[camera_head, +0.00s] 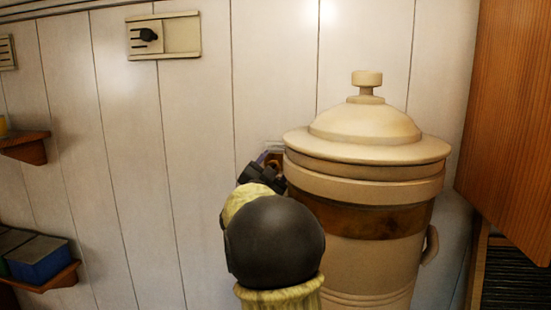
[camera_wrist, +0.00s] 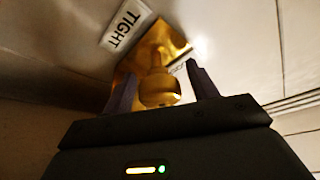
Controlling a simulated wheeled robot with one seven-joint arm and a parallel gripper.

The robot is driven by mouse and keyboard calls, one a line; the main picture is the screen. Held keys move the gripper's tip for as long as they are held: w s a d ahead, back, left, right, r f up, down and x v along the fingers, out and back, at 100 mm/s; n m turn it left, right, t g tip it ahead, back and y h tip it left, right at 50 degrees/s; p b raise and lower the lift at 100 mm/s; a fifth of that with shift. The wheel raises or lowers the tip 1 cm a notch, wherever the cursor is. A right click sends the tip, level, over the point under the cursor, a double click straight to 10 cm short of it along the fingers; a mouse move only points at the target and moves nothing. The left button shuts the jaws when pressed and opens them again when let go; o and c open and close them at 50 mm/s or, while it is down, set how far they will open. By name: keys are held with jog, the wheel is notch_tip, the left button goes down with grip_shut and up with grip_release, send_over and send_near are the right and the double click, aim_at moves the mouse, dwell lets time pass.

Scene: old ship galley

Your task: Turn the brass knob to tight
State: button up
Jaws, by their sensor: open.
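In the wrist view a brass knob (camera_wrist: 158,88) stands out from a brass plate (camera_wrist: 170,42) on the white wall. A white label reading TIGHT (camera_wrist: 124,24) is next to the plate. My gripper (camera_wrist: 160,86) is open, with one finger on each side of the knob; I cannot tell whether either finger touches it. In the head view my gripper (camera_head: 268,172) is by the wall at the left side of a large cream crock, mostly behind my own arm. Only a small brownish bit of the fitting shows there, and the knob itself is hidden.
The lidded cream crock (camera_head: 365,190) stands close to the right of my gripper. A wooden panel (camera_head: 515,110) is at the far right. Small shelves (camera_head: 25,148) are on the left, and a sliding plate (camera_head: 165,36) is higher on the wall. The wall between is clear.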

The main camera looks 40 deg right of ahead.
jog(key=shift+d+r, duration=0.1)
jog(key=shift+d, duration=0.1)
jog(key=shift+c, duration=0.2)
jog(key=c, duration=0.9)
